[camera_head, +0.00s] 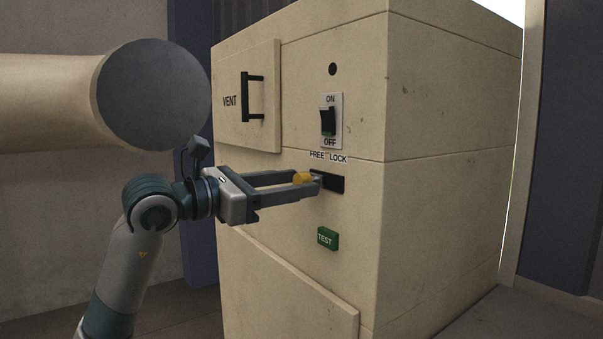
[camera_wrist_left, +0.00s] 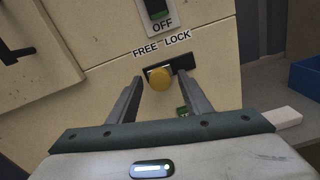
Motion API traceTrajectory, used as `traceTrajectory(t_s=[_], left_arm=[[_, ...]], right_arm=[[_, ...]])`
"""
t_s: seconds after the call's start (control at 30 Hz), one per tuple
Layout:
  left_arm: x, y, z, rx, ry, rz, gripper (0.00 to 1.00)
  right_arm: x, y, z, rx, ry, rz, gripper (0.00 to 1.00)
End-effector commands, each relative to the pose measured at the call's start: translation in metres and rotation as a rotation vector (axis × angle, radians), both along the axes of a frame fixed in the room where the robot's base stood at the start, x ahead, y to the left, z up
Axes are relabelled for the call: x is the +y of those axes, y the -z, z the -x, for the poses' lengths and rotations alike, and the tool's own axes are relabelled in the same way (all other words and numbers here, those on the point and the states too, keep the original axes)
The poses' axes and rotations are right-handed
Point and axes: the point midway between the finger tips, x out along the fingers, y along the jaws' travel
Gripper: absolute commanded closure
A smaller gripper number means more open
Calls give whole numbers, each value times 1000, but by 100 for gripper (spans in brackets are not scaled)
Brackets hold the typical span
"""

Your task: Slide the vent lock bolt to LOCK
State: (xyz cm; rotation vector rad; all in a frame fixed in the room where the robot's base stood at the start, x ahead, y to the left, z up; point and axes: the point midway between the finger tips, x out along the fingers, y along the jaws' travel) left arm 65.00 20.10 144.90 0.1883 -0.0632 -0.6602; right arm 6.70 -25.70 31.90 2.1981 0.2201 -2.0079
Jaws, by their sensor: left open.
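The vent lock bolt has a yellow knob (camera_head: 302,178) in a dark slot (camera_head: 336,183) on the beige cabinet, below the FREE and LOCK labels. In the left wrist view the knob (camera_wrist_left: 160,78) is at the left, FREE end of the slot (camera_wrist_left: 184,63). My left gripper (camera_head: 308,185) reaches in from the left with its fingers open, one on either side of the knob. In the left wrist view the fingertips (camera_wrist_left: 163,88) show gaps beside the knob; whether either touches it I cannot tell. My right gripper is not in view.
The cabinet (camera_head: 440,120) also carries an ON/OFF rocker switch (camera_head: 328,121) above the slot, a green TEST button (camera_head: 328,238) below it, and a VENT door (camera_head: 232,112) with a black handle (camera_head: 252,97). A blue bin (camera_wrist_left: 305,78) shows at right in the left wrist view.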

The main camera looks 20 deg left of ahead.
Motion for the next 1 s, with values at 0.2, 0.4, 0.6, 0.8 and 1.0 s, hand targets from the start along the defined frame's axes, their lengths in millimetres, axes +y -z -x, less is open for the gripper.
traceTrajectory(t_s=[0.2, 0.4, 0.6, 0.8, 1.0], left_arm=[[-12, -1, -15, 0, 0, 1, 55], [-14, 0, -17, -1, 1, 0, 55], [-14, 0, -17, -1, 0, 1, 62], [-13, 0, -17, -1, 0, 1, 100], [-29, 1, -5, -4, 3, -2, 100]], right_arm=[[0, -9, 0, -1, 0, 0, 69], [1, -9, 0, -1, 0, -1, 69], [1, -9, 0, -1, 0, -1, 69], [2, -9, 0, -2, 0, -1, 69], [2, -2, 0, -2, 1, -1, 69]])
